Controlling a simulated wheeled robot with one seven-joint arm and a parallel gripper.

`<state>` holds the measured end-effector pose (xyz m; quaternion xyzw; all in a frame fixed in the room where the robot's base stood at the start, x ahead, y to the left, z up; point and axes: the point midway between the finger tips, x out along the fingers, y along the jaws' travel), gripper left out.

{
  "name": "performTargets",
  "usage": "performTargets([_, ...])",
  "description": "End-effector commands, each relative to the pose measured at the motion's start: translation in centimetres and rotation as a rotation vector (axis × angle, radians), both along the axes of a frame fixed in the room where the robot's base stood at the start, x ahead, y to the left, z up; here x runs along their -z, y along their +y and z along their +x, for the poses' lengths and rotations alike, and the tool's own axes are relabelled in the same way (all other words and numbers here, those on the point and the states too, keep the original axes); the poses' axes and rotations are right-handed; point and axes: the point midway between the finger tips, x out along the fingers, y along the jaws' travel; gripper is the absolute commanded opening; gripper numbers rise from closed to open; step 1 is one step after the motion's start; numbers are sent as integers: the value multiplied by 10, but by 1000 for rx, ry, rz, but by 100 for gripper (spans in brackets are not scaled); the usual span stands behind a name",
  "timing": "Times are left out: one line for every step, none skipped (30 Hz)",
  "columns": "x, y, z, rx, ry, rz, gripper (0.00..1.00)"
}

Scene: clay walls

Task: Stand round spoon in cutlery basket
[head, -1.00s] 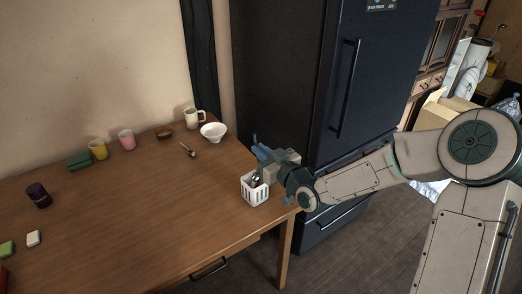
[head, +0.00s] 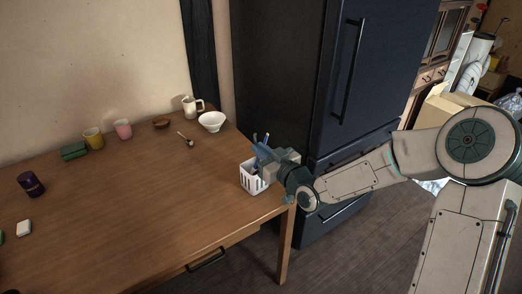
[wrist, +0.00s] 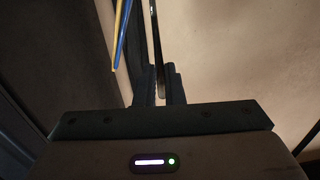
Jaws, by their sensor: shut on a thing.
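The white cutlery basket (head: 252,181) stands on the table near its right corner. My gripper (head: 263,154) is over the basket's right side in the head view and covers part of its opening. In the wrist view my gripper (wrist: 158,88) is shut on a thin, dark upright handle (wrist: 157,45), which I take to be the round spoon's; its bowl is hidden. A thin blue-and-yellow piece (wrist: 120,40) rises left of the fingers, apart from them. Whether the held spoon touches the basket cannot be told.
Another spoon-like utensil (head: 186,139) lies on the wooden table (head: 140,210). A white bowl (head: 212,122), a cream mug (head: 191,106), a pink cup (head: 123,129) and a yellow cup (head: 93,138) stand along the back. The dark fridge (head: 300,80) is close behind my gripper.

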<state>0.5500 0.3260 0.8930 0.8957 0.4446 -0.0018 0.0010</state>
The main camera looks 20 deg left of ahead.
Motion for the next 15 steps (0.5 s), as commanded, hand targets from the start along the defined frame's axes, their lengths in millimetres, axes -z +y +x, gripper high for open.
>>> performTargets([0,0,0,0,0,0,11])
performTargets([0,0,0,0,0,0,20])
performTargets([0,0,0,0,0,0,31])
performTargets([0,0,0,0,0,0,34])
performTargets([0,0,0,0,0,0,34])
performTargets([0,0,0,0,0,0,34])
performTargets([0,0,0,0,0,0,34])
performTargets([0,0,0,0,0,0,34])
performTargets([0,0,0,0,0,0,34])
performTargets([0,0,0,0,0,0,34])
performTargets([0,0,0,0,0,0,34])
performTargets([0,-1,0,0,0,0,34])
performTargets([0,-1,-1,0,0,0,34])
performTargets([0,-3,-2,1,-1,-1,34])
performTargets([0,-6,-3,1,-1,-1,34])
